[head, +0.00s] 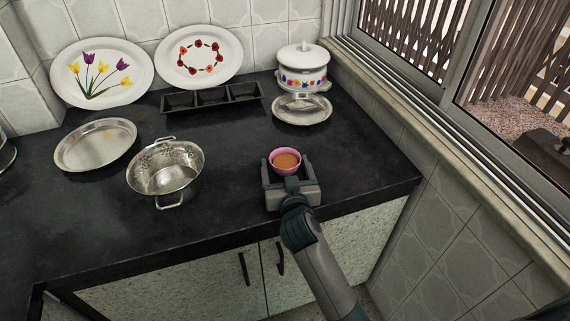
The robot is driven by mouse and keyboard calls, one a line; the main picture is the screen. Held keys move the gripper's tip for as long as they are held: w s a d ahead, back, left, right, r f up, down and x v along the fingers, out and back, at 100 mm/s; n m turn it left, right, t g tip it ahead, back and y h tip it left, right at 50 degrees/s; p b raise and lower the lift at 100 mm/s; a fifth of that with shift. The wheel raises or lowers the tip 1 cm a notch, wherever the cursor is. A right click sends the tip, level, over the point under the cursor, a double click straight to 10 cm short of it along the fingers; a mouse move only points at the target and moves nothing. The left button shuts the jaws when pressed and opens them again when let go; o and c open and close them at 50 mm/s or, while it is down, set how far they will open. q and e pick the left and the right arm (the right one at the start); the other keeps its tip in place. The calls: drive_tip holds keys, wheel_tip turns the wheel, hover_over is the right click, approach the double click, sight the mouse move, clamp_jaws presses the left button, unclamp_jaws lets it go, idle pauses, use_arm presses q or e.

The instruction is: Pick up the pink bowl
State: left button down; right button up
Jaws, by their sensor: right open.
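The pink bowl (285,168) stands upright on the black counter near its front edge, right of centre in the head view. Its inside looks orange-brown. My right gripper (288,173) comes in from the front and is open. Its two fingers reach forward on either side of the bowl's near part. I cannot tell whether they touch the bowl. The lower front of the bowl is hidden by the gripper. My left gripper is not in view.
A steel colander (165,172) and a round steel plate (96,146) are to the left. A black three-part tray (212,108) and a steel dish (302,121) lie behind. A lidded white pot (302,81) and two floral platters (66,92) are at the back. The window wall bounds the right.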

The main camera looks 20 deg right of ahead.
sight(289, 153)
drive_tip(key=c, duration=1.1)
drive_tip(key=shift+w, duration=0.1)
drive_tip(key=shift+r, duration=0.1)
drive_tip(key=shift+r, duration=0.55)
drive_tip(key=r, duration=0.1)
drive_tip(key=d+r, duration=0.1)
drive_tip(key=r, duration=0.1)
drive_tip(key=shift+s+r, duration=0.15)
drive_tip(key=shift+s, duration=0.05)
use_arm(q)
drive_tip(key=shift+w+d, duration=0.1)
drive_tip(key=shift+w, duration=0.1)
use_arm(e)
drive_tip(key=s+d+r, duration=0.5)
drive_tip(key=d+r, duration=0.1)
drive_tip(key=d, duration=0.3)
drive_tip(key=shift+s+d+r, duration=0.15)
drive_tip(key=shift+r, duration=0.05)
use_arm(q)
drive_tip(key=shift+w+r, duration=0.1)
